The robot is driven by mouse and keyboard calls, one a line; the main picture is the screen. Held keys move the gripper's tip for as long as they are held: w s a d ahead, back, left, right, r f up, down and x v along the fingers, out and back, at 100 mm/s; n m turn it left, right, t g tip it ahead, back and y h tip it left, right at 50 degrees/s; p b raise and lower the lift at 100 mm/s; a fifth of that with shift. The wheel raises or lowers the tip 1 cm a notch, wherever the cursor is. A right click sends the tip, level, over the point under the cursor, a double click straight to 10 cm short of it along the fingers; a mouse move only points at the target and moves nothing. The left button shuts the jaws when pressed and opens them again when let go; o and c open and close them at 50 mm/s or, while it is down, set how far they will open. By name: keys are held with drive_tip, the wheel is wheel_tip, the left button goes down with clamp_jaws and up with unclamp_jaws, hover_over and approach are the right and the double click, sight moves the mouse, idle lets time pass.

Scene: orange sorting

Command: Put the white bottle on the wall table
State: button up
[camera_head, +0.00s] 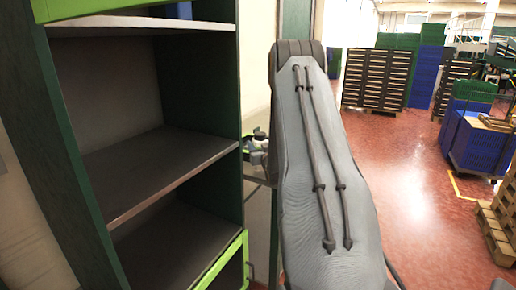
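No white bottle can be made out in the head view. My grey arm link rises through the middle of the picture and hides what is behind it. My gripper is not in view. Just left of the arm, a narrow strip of a surface (257,181) shows against the pale wall; I cannot tell whether it is the wall table. Small dark, green and pale items (254,143) show at about that spot, too small and too covered to name.
A dark green shelf unit (77,147) with bright green trim and bare-looking grey shelves stands close at left. Red floor (405,185) lies open at right. Stacked dark crates (376,80), blue crates (478,143) and wooden pallets (497,235) stand beyond.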

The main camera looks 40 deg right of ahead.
drive_tip(key=shift+f, duration=0.8)
drive_tip(key=shift+f, duration=0.1)
drive_tip(key=o, duration=1.3)
drive_tip(key=shift+s, duration=0.2)
drive_tip(key=b+v, duration=0.3)
drive_tip(key=v, duration=0.8)
drive_tip(key=shift+s+a, duration=0.2)
drive_tip(key=shift+s, duration=0.1)
